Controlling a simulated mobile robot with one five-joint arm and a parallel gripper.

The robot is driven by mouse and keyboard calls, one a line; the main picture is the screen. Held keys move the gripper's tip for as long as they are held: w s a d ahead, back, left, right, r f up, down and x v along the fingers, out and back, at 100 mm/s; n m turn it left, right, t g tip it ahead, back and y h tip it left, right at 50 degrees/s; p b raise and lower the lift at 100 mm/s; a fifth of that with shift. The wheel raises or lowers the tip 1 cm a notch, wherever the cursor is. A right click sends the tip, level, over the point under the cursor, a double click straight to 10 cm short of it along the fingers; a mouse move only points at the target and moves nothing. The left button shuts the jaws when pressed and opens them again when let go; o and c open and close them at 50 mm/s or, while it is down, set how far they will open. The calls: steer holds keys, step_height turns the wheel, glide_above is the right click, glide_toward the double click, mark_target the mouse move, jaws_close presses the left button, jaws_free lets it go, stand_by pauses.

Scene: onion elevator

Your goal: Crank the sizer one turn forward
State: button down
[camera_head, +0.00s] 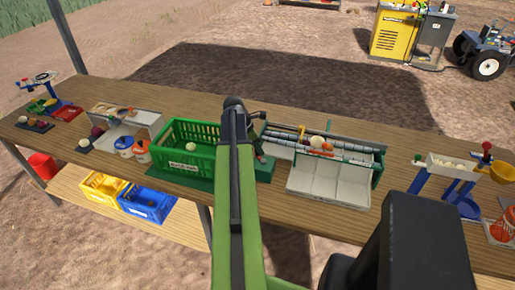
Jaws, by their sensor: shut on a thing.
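The sizer (330,183) stands right of centre on the wooden table, with grey rollers at the back and white sloping bins in front. A few onions, pale and orange-red, lie on its rollers. My green arm reaches up the middle of the view to the sizer's left end. My gripper (262,154) is there, small and dark, shut on the sizer's crank. The crank handle is mostly hidden by my gripper and arm, so its exact angle cannot be told.
A green crate (187,165) with a pale onion stands close left of my arm. A balance scale (40,78) is at the far left. A yellow crate (103,190) and a blue crate (147,205) sit on the lower shelf.

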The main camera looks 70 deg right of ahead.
steer(key=shift+s+d, duration=0.5)
steer(key=shift+s, duration=0.15)
steer(key=shift+s+d, duration=0.25)
steer(key=shift+s, duration=1)
steer(key=shift+s+a+f, duration=0.1)
